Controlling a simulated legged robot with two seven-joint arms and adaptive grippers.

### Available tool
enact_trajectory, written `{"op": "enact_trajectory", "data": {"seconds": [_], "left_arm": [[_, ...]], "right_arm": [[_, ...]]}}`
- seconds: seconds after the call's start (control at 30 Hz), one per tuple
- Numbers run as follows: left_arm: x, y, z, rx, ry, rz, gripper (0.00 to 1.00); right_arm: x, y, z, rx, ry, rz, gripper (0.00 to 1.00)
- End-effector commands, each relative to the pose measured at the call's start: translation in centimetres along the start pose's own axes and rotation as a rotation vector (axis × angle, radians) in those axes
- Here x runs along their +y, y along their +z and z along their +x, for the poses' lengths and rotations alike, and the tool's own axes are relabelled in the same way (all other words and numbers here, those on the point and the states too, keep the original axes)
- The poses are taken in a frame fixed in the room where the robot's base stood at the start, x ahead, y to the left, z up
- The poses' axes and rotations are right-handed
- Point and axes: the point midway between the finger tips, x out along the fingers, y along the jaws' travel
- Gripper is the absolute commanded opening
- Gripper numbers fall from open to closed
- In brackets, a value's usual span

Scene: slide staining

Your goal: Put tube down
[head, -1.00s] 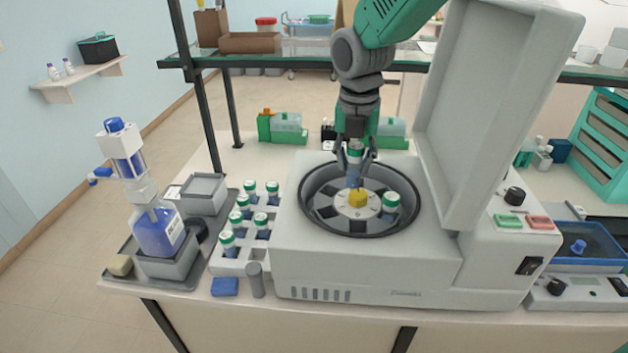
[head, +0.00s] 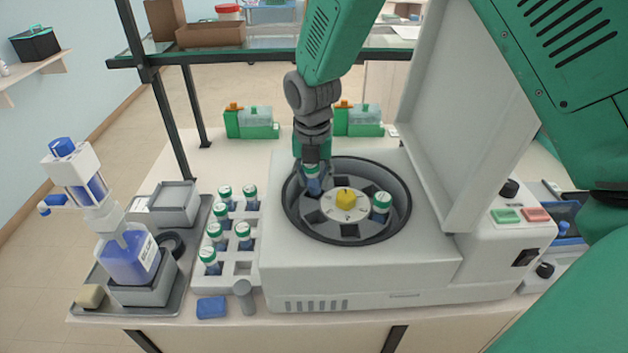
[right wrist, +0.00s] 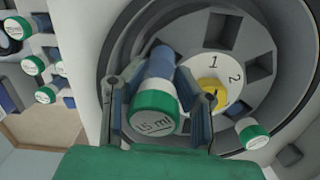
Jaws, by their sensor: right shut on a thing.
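My right gripper (head: 312,180) is shut on a tube (head: 313,186) with a green and white cap and a blue body. It holds the tube at the left side of the centrifuge rotor (head: 345,229). In the right wrist view the tube (right wrist: 155,95) stands between the fingers of the gripper (right wrist: 158,88), its cap marked 15 ml. Its lower end is hidden, so I cannot tell whether it is in a slot. A second capped tube (head: 381,207) sits in the rotor's right side; its cap (right wrist: 251,132) also shows in the wrist view. My left gripper is not visible.
The centrifuge lid (head: 440,110) stands open at the right. A white rack (head: 240,268) with several capped tubes stands left of the centrifuge (head: 360,270). A yellow knob (head: 345,198) marks the rotor's centre. A blue bottle (head: 128,258) stands on a tray farther left.

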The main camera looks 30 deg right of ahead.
Motion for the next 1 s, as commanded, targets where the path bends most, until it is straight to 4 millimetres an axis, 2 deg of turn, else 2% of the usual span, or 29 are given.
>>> {"op": "enact_trajectory", "data": {"seconds": [0.03,0.07,0.23,0.27,0.3,0.33,0.63,0.73,0.87,1.0], "left_arm": [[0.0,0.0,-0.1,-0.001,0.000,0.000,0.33],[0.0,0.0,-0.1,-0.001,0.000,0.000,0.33],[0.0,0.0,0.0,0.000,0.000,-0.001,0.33],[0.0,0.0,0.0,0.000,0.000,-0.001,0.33],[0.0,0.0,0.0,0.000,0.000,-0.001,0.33],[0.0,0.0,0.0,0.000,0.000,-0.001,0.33],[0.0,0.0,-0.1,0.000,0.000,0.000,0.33],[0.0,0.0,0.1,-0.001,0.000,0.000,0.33],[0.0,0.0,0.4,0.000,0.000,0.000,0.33],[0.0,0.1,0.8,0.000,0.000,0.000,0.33]], "right_arm": [[-0.4,-0.5,1.2,0.015,-0.013,0.000,0.00],[-0.4,-0.5,1.5,0.016,-0.013,0.000,0.00],[-0.4,-0.3,1.6,0.013,-0.009,0.000,0.00],[-0.4,-0.3,1.6,0.013,-0.008,0.000,0.28],[-0.5,-0.2,1.6,0.012,-0.007,0.000,0.42],[-0.5,-0.2,1.5,0.012,-0.006,0.001,0.46],[-0.4,-0.4,1.3,0.009,-0.006,0.001,0.46],[-0.2,-0.3,0.6,0.008,-0.005,0.001,0.46],[-0.1,-0.4,-1.4,0.005,-0.003,0.001,0.46],[-0.2,-0.2,-4.5,0.005,0.000,0.002,0.46]]}}
